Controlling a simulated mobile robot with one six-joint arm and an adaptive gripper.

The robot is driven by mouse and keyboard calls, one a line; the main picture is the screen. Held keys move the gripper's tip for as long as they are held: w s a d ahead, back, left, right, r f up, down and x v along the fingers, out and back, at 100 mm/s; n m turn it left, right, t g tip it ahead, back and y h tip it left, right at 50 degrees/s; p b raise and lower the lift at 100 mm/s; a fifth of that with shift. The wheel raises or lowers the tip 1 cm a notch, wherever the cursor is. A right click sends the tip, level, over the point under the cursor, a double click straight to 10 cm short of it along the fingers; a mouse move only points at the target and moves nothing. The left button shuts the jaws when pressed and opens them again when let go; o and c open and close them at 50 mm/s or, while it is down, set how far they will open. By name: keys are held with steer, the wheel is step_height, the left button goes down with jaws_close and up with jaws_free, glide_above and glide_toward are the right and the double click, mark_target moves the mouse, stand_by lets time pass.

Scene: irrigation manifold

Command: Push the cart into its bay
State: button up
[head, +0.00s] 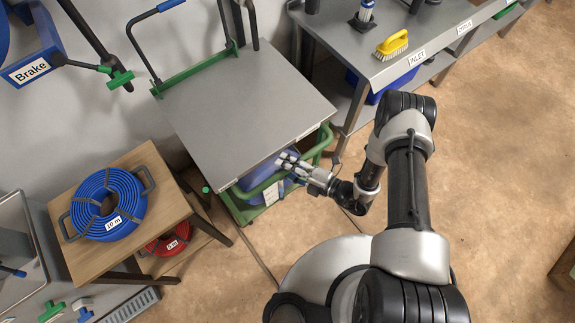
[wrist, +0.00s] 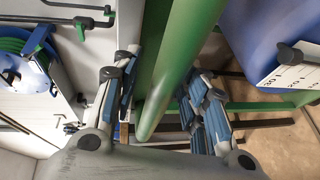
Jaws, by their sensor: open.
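The cart has a green tubular frame and a bent green handle (head: 268,187) at its near side, below a flat grey top (head: 240,98). My gripper (head: 287,163) is at the handle's right part in the head view. In the wrist view a thick green bar (wrist: 178,60) runs between the two spread fingers of my gripper (wrist: 160,78). The fingers are open on either side of the bar; whether either touches it I cannot tell. A blue rounded container (head: 257,168) sits under the grey top, and it also shows in the wrist view (wrist: 260,32) with a white label.
A wooden stand (head: 65,255) with a blue hose coil (head: 108,205) is at left, a red coil (head: 170,240) below. A metal bench (head: 400,65) with a yellow brush (head: 391,45) is at right. The wall is behind.

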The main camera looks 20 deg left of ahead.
steer(key=shift+d, duration=0.1)
steer(key=v, duration=1.1)
steer(key=shift+d, duration=0.4)
steer(key=shift+s+r, duration=0.1)
steer(key=shift+s, duration=0.05)
step_height(320, 180, up, 24)
steer(key=d+n+g+h, duration=0.2)
steer(key=n+g+h, duration=0.4)
steer(key=n, duration=1.5)
steer(key=s+d+r+n+t+h, duration=0.3)
steer(key=s+d+r+n+h, duration=0.1)
steer(key=r+n, duration=0.5)
steer(key=s+d+r+n+t+h, duration=0.3)
steer(key=s+d+r+n+h, duration=0.2)
steer(key=r+n, duration=0.4)
steer(key=s+d, duration=0.1)
steer(key=d, duration=0.1)
steer(key=shift+d+n, duration=0.3)
steer(key=shift+n, duration=0.1)
